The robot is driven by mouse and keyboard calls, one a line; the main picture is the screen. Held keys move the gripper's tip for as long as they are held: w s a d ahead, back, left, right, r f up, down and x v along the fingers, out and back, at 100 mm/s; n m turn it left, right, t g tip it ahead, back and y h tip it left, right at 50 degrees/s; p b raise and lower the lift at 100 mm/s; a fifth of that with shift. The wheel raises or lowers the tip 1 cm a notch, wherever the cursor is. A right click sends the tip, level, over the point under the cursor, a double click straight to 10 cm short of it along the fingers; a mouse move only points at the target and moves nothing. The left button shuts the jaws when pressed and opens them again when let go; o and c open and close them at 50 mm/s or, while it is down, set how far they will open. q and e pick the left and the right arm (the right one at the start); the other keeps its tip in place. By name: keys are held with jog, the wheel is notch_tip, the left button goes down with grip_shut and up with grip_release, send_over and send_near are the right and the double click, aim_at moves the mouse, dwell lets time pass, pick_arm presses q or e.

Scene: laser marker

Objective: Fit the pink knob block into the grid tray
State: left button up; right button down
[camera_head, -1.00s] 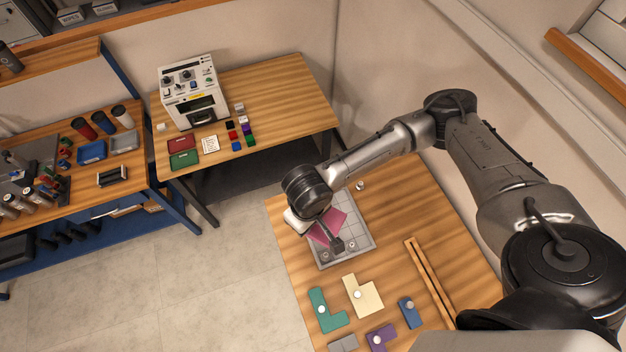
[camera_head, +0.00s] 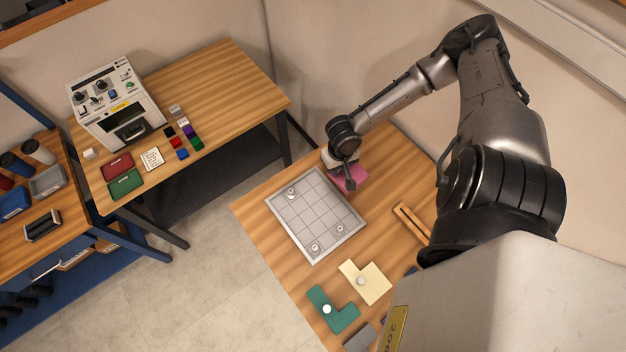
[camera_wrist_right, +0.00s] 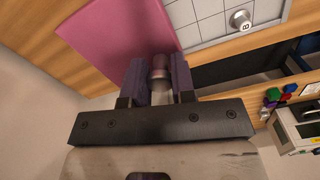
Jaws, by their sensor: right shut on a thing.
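The pink knob block (camera_head: 352,178) is at the upper right edge of the grid tray (camera_head: 312,253), mostly beside it and partly hidden by my right gripper (camera_head: 349,184). In the right wrist view the pink block (camera_wrist_right: 120,45) fills the upper left, next to the tray (camera_wrist_right: 205,25). My right gripper (camera_wrist_right: 160,75) is shut on the block's knob. I cannot tell how high the block is above the table. My left gripper is not in view.
A cream block (camera_head: 373,285) and a green block (camera_head: 340,318) lie on the wooden table in front of the tray. A wooden rail (camera_head: 412,222) lies to the right. A second table (camera_head: 220,85) with a white machine (camera_head: 118,100) stands at the back left.

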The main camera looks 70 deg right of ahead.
jog(key=shift+s+d+f, duration=0.1)
jog(key=shift+d+f, duration=0.15)
jog(key=shift+d, duration=0.15)
jog(key=shift+w+d+f, duration=0.1)
jog(key=shift+w+f, duration=0.1)
jog(key=shift+w, duration=0.05)
jog(key=w+a+f, duration=0.1)
jog(key=w+f, duration=0.1)
jog(key=w, duration=0.1)
jog(key=w+a+f, duration=0.1)
jog(key=w+f, duration=0.1)
jog(key=w, duration=0.2)
jog(key=w+a+f, duration=0.1)
jog(key=w+f, duration=0.1)
jog(key=w, duration=0.1)
jog(key=shift+w+a+f, duration=0.15)
jog(key=shift+a+f, duration=0.1)
jog(key=shift+a, duration=0.15)
jog(key=shift+f, duration=2.05)
jog(key=shift+f, duration=0.1)
jog(key=c, duration=1)
grip_release()
jog(key=shift+o, duration=0.2)
